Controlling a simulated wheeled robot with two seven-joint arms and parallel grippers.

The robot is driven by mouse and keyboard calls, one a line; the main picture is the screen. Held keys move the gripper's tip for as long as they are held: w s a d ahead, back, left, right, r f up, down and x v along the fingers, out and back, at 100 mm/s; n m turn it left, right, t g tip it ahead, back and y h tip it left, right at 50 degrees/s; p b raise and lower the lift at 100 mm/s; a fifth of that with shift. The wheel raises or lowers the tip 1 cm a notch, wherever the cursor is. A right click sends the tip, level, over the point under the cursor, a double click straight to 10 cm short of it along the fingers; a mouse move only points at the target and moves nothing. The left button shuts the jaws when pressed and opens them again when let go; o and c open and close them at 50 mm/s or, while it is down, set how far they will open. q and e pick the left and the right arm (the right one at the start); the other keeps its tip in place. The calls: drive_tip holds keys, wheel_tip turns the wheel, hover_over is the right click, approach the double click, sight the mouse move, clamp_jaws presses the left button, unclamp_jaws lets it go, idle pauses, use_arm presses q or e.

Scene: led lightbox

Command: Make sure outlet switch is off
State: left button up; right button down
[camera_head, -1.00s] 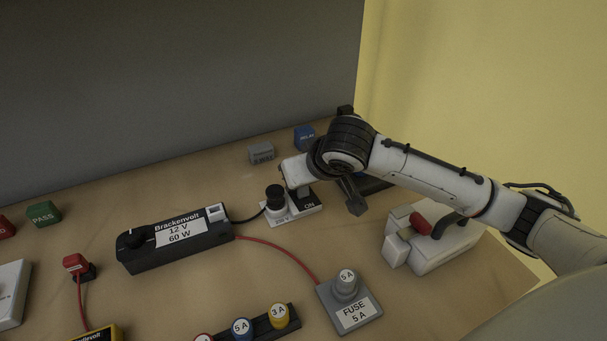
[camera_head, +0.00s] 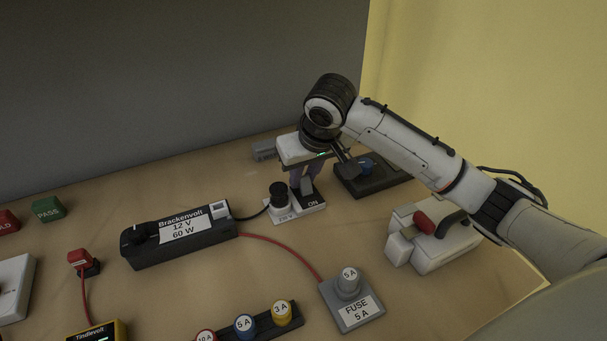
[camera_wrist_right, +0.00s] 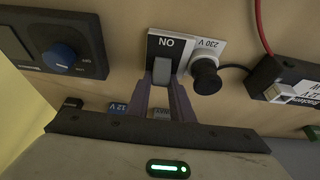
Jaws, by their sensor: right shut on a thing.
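The outlet switch is a grey lever (camera_head: 307,184) on a small black and white base (camera_head: 313,208). The black part beside the lever reads ON, and a black plug (camera_head: 278,197) sits in the white part. My right gripper (camera_head: 301,181) points down at the outlet from behind. In the right wrist view its fingers (camera_wrist_right: 161,84) are on either side of the grey lever (camera_wrist_right: 162,68), shut on it. The ON label (camera_wrist_right: 166,43) is uncovered there. I cannot tell for sure which way the lever is tilted. My left gripper is out of view.
A black Brackenvolt supply (camera_head: 180,238) lies left of the outlet, wired to the plug. A grey fuse holder (camera_head: 351,304) stands in front, a dark box with a blue knob (camera_head: 372,172) behind right, and a white device with a red part (camera_head: 430,233) at right.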

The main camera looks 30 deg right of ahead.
drive_tip(key=c, duration=1.6)
unclamp_jaws()
drive_tip(key=shift+w, duration=0.1)
drive_tip(key=shift+o, duration=0.2)
drive_tip(key=v, duration=1)
drive_tip(key=shift+r, duration=0.2)
